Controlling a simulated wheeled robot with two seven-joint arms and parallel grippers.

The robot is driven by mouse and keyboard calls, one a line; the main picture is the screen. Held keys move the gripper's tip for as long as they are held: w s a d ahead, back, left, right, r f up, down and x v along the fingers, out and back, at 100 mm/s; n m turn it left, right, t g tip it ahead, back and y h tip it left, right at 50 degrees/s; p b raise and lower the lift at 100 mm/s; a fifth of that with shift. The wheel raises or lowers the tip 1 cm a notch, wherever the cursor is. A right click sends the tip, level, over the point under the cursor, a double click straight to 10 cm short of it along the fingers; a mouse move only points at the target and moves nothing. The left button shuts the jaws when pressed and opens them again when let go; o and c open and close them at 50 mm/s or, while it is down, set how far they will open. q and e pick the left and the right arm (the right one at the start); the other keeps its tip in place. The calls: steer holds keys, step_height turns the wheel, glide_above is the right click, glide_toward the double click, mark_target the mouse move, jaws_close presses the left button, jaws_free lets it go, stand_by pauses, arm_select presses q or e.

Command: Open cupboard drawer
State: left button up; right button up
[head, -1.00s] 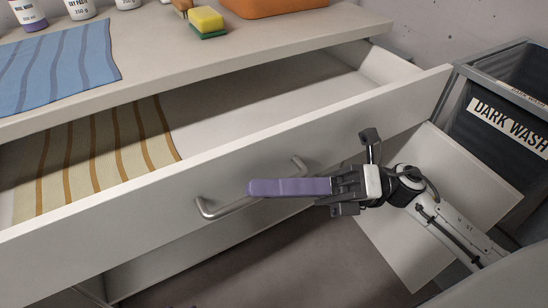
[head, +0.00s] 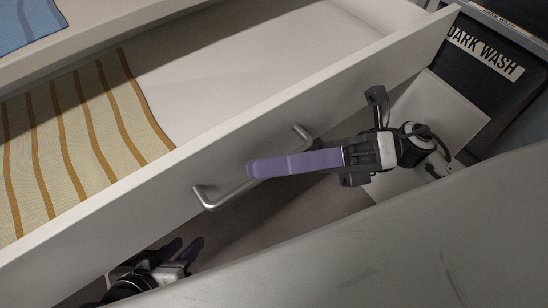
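The white cupboard drawer (head: 330,118) stands pulled out, its inside showing a cream cloth with orange stripes (head: 62,140) and a bare white floor. A metal bar handle (head: 222,196) is on its front. My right gripper (head: 252,168) reaches in from the right, its purple fingers overlapping the handle in the head view. Only one finger shows clearly, so I cannot tell its opening or whether it touches the handle. My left gripper (head: 184,252) is at the lower left, below the drawer front, its two purple fingertips slightly apart and empty. Its lower part is hidden.
A countertop (head: 110,38) with a blue striped cloth (head: 25,25) lies above the drawer. A dark bin labelled DARK WASH (head: 500,92) stands at the right. A pale panel (head: 455,110) shows below the drawer. A large grey surface fills the lower right.

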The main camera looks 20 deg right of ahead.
arm_select(q)
steer(key=shift+r, duration=0.2)
arm_select(e)
steer(key=shift+d, duration=0.15)
arm_select(q)
steer(key=shift+w+a+r+t+p, duration=0.1)
steer(key=shift+w+r+t+p, duration=0.1)
steer(key=shift+t+p, duration=0.15)
arm_select(e)
steer(key=v, duration=1)
